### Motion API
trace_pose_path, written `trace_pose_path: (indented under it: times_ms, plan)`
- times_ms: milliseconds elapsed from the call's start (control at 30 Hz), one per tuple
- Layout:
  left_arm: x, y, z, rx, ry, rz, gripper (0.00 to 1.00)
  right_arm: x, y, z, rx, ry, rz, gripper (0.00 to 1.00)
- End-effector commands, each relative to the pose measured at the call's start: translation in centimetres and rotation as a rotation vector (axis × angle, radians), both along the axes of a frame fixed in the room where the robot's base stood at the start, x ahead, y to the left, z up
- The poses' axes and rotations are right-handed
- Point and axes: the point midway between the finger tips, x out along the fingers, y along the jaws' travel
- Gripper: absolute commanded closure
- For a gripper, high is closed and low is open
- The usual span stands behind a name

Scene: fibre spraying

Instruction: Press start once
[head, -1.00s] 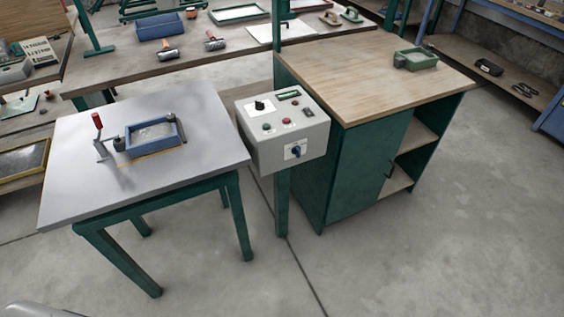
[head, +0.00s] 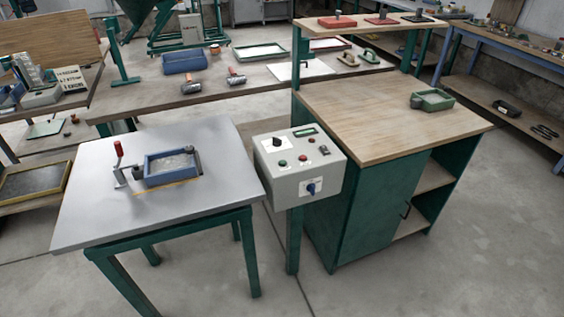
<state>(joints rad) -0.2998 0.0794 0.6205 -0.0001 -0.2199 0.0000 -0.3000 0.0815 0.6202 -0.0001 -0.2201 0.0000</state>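A grey control box (head: 299,172) stands on a green post between the metal table and the wooden cabinet in the head view. Its sloped top carries a green button (head: 282,163), a red button (head: 303,157), a black knob (head: 277,142), a small dark switch (head: 324,150) and a small display (head: 305,132). A blue rotary switch (head: 311,188) is on its front face. The labels are too small to read, so I cannot tell which control is marked start. Neither of my grippers is in view.
A metal-topped table (head: 90,215) at left holds a blue tray (head: 172,167) beside a red-handled clamp (head: 119,152). A wooden-topped green cabinet (head: 370,105) stands right of the box, with a green tray (head: 432,100) on it. Open floor (head: 440,280) lies in front at right.

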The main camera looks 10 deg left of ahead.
Motion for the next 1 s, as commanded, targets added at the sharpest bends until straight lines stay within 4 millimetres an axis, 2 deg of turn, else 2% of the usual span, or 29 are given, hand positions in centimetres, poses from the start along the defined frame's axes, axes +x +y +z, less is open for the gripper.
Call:
trace_pose_path:
  times_ms: [33, 233, 1000]
  plan:
    - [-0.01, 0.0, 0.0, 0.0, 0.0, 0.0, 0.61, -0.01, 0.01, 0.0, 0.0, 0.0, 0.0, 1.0]
    - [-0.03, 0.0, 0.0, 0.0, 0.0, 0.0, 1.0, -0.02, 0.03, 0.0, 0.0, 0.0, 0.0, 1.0]
    - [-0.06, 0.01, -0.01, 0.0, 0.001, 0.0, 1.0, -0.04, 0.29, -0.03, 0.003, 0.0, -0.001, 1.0]
